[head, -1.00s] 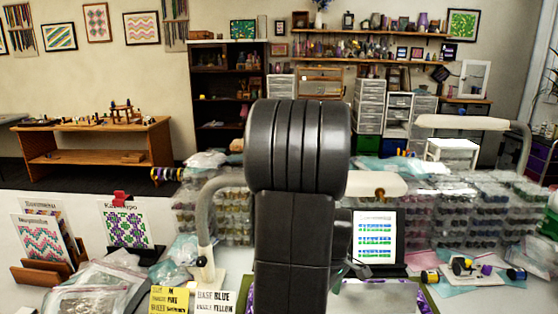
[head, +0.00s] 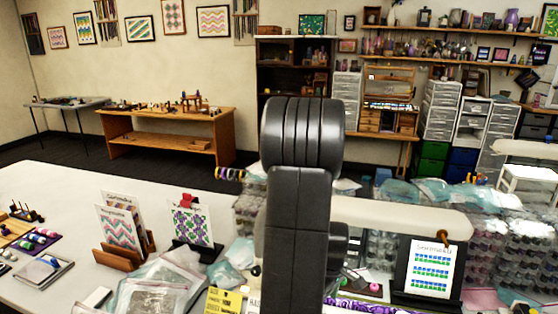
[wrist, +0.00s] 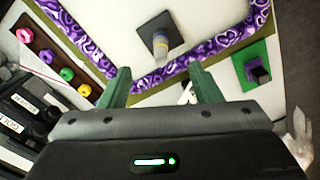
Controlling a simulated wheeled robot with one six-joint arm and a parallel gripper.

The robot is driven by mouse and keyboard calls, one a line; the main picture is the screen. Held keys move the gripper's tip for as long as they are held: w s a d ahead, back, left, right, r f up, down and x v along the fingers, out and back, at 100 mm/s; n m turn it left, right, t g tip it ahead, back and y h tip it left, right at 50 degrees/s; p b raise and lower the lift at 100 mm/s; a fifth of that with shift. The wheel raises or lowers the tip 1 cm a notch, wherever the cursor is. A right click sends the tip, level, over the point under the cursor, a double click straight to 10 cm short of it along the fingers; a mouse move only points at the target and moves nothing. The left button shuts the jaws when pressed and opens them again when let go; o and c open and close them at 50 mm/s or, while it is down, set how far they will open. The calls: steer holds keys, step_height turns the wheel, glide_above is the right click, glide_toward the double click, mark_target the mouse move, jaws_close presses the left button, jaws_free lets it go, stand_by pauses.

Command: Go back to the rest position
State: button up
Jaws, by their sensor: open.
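My gripper (wrist: 160,88) shows in the wrist view as two green fingers set apart with nothing between them. It is over a white work surface with a purple patterned border (wrist: 205,62). A dark square stand with a pale peg (wrist: 160,42) is on that surface, beyond the fingertips. In the head view my dark arm stands upright in the middle and hides what lies behind it; the gripper itself cannot be made out there.
In the wrist view, a rack of coloured spools (wrist: 45,55) is at left and a green mat with a dark block (wrist: 257,70) at right.

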steer(key=shift+w+a+f+b, duration=0.1)
steer(key=shift+a+f+b, duration=0.2)
steer(key=shift+f+b, duration=0.45)
steer(key=shift+d+f+b, duration=0.15)
steer(key=shift+f+b, duration=0.4)
steer(key=shift+f, duration=0.15)
steer(key=shift+r, duration=0.1)
